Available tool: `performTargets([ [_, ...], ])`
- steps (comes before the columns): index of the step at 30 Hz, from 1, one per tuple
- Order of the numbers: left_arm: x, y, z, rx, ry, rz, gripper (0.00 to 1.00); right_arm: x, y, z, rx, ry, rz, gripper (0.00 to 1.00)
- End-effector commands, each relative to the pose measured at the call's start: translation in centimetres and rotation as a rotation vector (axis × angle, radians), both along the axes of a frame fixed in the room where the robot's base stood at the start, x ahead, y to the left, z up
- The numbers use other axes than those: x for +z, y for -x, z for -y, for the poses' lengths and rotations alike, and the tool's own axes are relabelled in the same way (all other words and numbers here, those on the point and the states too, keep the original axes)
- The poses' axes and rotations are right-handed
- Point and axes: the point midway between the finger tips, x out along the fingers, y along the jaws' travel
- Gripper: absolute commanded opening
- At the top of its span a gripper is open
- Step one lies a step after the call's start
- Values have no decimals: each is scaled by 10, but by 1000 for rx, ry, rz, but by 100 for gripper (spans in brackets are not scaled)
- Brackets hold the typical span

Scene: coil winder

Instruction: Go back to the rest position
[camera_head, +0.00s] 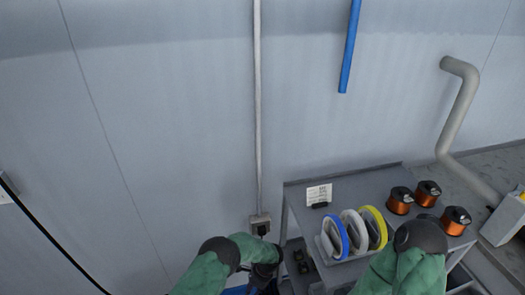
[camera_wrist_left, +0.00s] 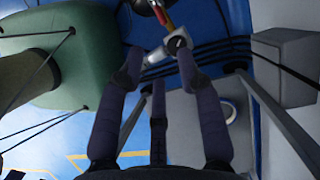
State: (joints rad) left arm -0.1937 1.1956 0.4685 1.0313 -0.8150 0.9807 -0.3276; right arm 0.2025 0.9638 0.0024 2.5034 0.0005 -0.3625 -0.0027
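My left arm, in a green sleeve, comes in from the lower left of the head view. My left gripper (camera_head: 264,274) shows there as a small dark shape low in the picture, left of the grey cart. In the left wrist view my left gripper (camera_wrist_left: 157,66) has its dark fingers spread apart with nothing held between them. A grey rod-like part with a red piece (camera_wrist_left: 167,18) shows beyond the fingertips; I cannot tell what it belongs to. My right arm's green sleeve and dark joint cover the cart's lower right; the right gripper is out of sight.
The grey cart (camera_head: 360,183) carries several copper coils (camera_head: 428,192), a rack with blue, white and yellow rings (camera_head: 373,228), and a small white card (camera_head: 319,194). A wall socket box (camera_head: 260,222) is close to my left gripper. A grey pipe (camera_head: 456,110) stands at right.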

Motion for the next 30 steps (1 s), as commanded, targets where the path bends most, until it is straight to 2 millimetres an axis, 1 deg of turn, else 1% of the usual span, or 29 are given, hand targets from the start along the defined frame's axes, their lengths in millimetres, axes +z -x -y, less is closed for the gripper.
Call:
performTargets([
  [2, 0, 3, 0, 9, 10, -2, 36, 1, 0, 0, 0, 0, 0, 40],
  [5, -1, 15, 0, 50, 57, -13, 36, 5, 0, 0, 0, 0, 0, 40],
  [8, -1, 38, 3, 135, 141, -28, 36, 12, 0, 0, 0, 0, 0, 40],
  [9, 0, 49, 5, 179, 181, -34, 36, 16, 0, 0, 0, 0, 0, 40],
  [14, 12, 92, 12, 390, 328, -42, 36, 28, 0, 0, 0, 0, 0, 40],
  [18, 30, 126, 15, 599, 424, -34, 36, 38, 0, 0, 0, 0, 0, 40],
  [23, 58, 161, 12, 852, 496, -4, 36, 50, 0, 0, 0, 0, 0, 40],
  [26, 78, 181, 6, 1013, 520, 27, 36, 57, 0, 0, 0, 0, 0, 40],
  [30, 105, 207, -9, 1222, 523, 82, 36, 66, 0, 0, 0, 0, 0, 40],
])
